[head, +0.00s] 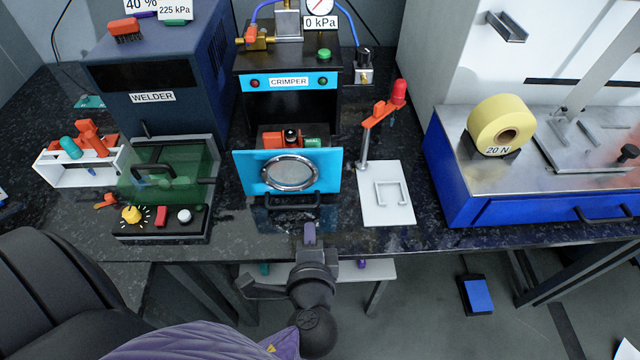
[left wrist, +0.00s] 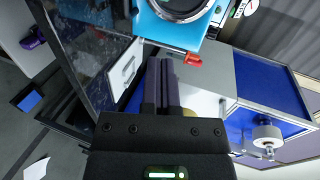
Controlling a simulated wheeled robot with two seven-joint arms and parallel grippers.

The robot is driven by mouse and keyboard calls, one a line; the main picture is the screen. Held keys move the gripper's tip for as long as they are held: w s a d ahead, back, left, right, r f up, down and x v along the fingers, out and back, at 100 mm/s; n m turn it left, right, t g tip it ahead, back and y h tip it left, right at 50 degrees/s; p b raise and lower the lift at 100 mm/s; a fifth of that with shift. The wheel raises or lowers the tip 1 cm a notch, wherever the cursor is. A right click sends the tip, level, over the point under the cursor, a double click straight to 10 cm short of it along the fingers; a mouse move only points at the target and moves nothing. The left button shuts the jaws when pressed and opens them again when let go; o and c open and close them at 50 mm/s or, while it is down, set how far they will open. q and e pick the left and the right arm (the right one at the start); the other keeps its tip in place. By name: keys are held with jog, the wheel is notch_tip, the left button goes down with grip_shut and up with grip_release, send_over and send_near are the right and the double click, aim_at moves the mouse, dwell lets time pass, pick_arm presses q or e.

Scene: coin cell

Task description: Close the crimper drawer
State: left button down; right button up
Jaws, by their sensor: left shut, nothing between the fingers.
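The crimper (head: 289,85) stands at the back centre of the bench. Its drawer (head: 248,178) is pulled out; the light blue front carries a round metal ring and a black handle (head: 292,202) low down. The space above and behind the drawer is dark. My left gripper (head: 309,234) is shut and empty, in front of the drawer and just below the right part of its handle in the head view. In the left wrist view the light blue front (left wrist: 148,24) is at the top, beyond the shut fingertips (left wrist: 165,62). I cannot tell whether they touch anything. My right gripper is not in view.
The welder (head: 152,97) with a green shield (head: 185,175) is left of the drawer. A white plate (head: 386,215) with an orange-topped post (head: 364,140) stands close on the right. Further right is a blue machine (head: 445,190) with a yellow roll (head: 490,130).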

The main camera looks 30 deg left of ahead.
aim_at(308, 176)
pick_arm(q)
jog(key=x, duration=0.4)
jog(key=b+x, duration=0.1)
jog(key=x, duration=0.3)
jog(key=b+x, duration=0.1)
jog(key=x, duration=0.3)
jog(key=shift+w+a+r, duration=0.2)
jog(key=shift+w+a, duration=0.05)
jog(key=shift+w, duration=0.1)
jog(key=shift+w+a, duration=0.2)
jog(key=shift+w, duration=0.1)
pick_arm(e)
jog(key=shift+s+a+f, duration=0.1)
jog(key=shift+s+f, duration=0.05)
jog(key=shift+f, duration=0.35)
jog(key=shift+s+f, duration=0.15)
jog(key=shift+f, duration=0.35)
